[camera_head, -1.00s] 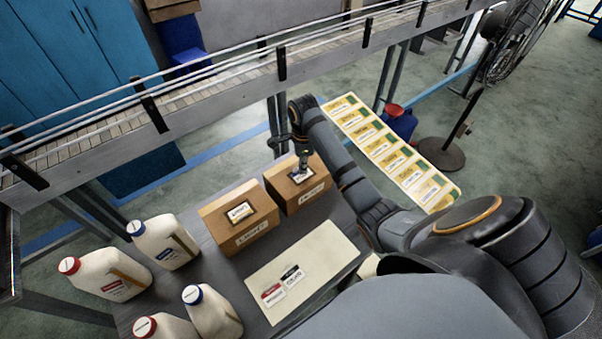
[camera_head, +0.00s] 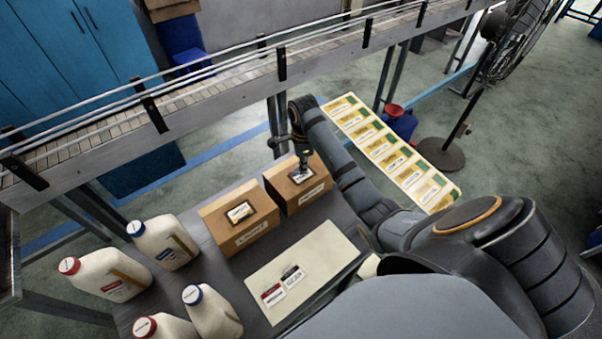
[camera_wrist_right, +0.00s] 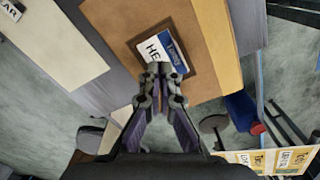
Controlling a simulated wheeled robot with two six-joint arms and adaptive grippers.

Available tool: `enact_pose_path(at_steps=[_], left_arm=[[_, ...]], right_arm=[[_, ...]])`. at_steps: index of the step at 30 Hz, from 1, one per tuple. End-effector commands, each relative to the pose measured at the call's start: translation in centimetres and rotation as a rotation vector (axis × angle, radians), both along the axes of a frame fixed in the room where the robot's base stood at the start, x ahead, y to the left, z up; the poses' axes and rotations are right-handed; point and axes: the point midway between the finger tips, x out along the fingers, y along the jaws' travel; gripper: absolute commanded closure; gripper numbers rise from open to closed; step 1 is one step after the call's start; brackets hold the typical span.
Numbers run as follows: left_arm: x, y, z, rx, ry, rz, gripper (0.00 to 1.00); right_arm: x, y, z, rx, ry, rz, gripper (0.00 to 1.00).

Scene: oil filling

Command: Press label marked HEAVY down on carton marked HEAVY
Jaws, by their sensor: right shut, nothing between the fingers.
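The carton marked HEAVY (camera_head: 310,197) is the right one of two brown cartons on the grey table. On its top a white label with a blue band (camera_wrist_right: 168,48) lies inside a dark frame; the letters HE show, and my fingers hide the rest. The label also shows in the head view (camera_head: 299,177). My right gripper (camera_wrist_right: 160,74) is shut and empty, its fingertips over the label's near edge. I cannot tell whether they touch it. In the head view the right gripper (camera_head: 304,169) points down at the carton top. My left gripper is not in view.
A carton marked LIGHT (camera_head: 225,228) with its own label stands close on the left. A cream board (camera_head: 318,248) with two labels lies in front. Several white jugs (camera_head: 170,243) stand at left. A conveyor (camera_head: 210,95) runs behind. A yellow label strip (camera_head: 390,151) is at right.

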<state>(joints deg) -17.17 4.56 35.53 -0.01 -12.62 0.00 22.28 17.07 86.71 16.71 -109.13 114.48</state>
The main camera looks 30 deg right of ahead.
Motion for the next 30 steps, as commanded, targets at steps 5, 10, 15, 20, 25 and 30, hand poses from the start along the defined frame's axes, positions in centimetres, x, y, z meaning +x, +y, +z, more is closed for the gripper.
enact_pose_path(at_steps=[5, 10, 15, 20, 25, 30], left_arm=[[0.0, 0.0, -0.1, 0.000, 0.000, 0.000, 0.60], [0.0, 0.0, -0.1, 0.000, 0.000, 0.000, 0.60], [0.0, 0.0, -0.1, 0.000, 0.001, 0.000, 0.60], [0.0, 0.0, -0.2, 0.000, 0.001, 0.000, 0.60], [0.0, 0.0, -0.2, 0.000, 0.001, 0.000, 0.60], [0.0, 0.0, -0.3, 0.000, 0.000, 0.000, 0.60]], right_arm=[[0.0, 0.0, -0.2, 0.000, 0.000, 0.000, 1.00], [0.0, 0.0, -0.4, 0.000, 0.000, 0.000, 1.00], [0.0, 0.0, -0.7, 0.000, 0.000, 0.000, 1.00], [0.0, 0.0, -0.9, 0.000, 0.000, 0.000, 1.00], [0.0, 0.0, -1.2, 0.000, 0.000, 0.000, 1.00], [0.0, 0.0, -1.5, 0.000, 0.000, 0.000, 1.00]])
